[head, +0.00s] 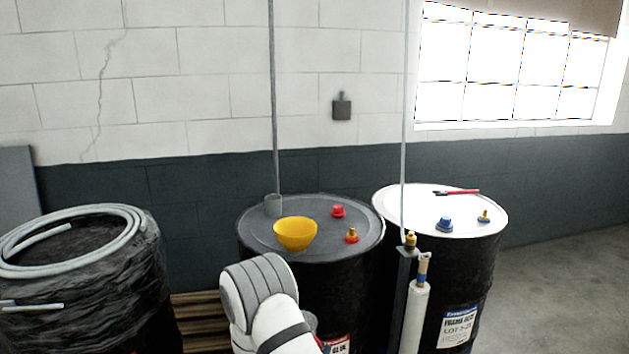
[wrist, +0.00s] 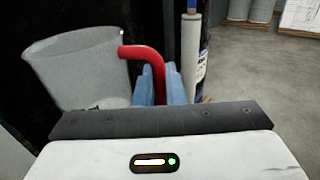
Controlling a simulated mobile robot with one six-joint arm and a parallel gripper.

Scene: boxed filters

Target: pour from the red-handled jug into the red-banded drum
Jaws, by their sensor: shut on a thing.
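My gripper (wrist: 159,82) has blue fingers closed around the red handle (wrist: 134,52) of the grey jug (wrist: 80,75) in the wrist view. The jug's inside and contents are hidden from this angle. In the head view my arm hides the gripper and most of the jug; only a grey bit of it (head: 311,320) shows. The drum with the red-marked label (head: 338,344) stands just behind my arm. Its grey lid (head: 340,217) carries a yellow funnel (head: 295,233), a red cap (head: 338,211) and a yellow-and-red fitting (head: 352,235).
A white cylinder (head: 415,310) stands between. A wrapped drum with coiled hose (head: 135,218) is left.

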